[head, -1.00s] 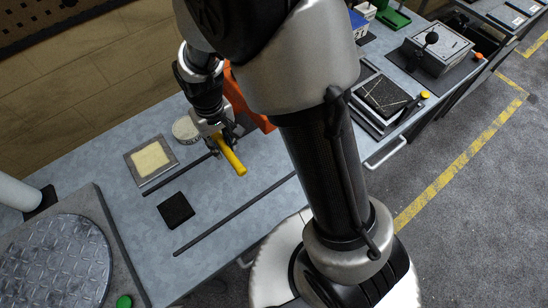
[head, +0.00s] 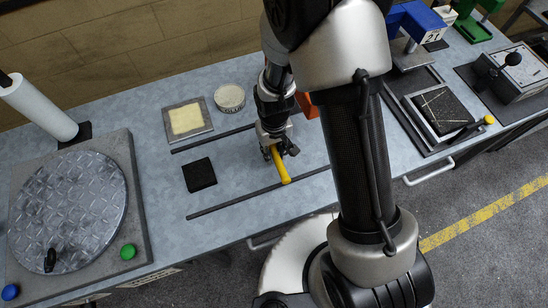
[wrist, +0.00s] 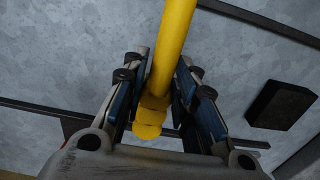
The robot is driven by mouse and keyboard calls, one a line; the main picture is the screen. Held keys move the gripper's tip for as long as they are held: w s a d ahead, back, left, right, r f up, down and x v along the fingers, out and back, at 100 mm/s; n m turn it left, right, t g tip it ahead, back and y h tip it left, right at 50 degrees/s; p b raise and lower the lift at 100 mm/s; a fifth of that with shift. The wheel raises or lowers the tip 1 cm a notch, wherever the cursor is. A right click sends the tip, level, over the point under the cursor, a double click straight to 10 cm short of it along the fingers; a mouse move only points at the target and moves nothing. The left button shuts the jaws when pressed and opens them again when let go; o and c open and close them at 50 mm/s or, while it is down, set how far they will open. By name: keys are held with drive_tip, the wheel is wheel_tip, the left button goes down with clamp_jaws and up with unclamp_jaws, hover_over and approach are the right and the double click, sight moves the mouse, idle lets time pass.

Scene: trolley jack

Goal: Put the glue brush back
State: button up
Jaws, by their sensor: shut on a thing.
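The glue brush (head: 281,167) shows as a yellow handle, held tilted in my gripper (head: 276,150) above the bench. In the wrist view, the yellow handle (wrist: 172,55) runs from the top edge down between the two blue-padded fingers of my gripper (wrist: 165,90), which is shut on it. The handle's rounded near end shows there. No bristles can be made out. In the head view, the handle's lower end appears over or close to the front dark rail (head: 235,204); the gap below it cannot be judged.
A round pale tin (head: 229,97) and a framed cream pad (head: 186,119) lie behind left. A black square pad (head: 200,175) lies left of my gripper. An orange object (head: 307,106) stands behind right. A round metal turntable (head: 68,211) is at far left. Bare bench surrounds the black pad.

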sight(274, 158)
drive_tip(key=shift+f+b, duration=0.6)
drive_tip(key=shift+f, duration=1.5)
drive_tip(key=shift+f, duration=0.1)
drive_tip(key=o, duration=0.5)
drive_tip(key=shift+f, duration=0.15)
drive_tip(key=o, duration=0.4)
drive_tip(key=shift+o, duration=0.2)
wheel_tip(274, 158, up, 13)
drive_tip(key=p, duration=0.3)
drive_tip(key=shift+f+p, duration=0.15)
drive_tip(key=shift+p, duration=0.2)
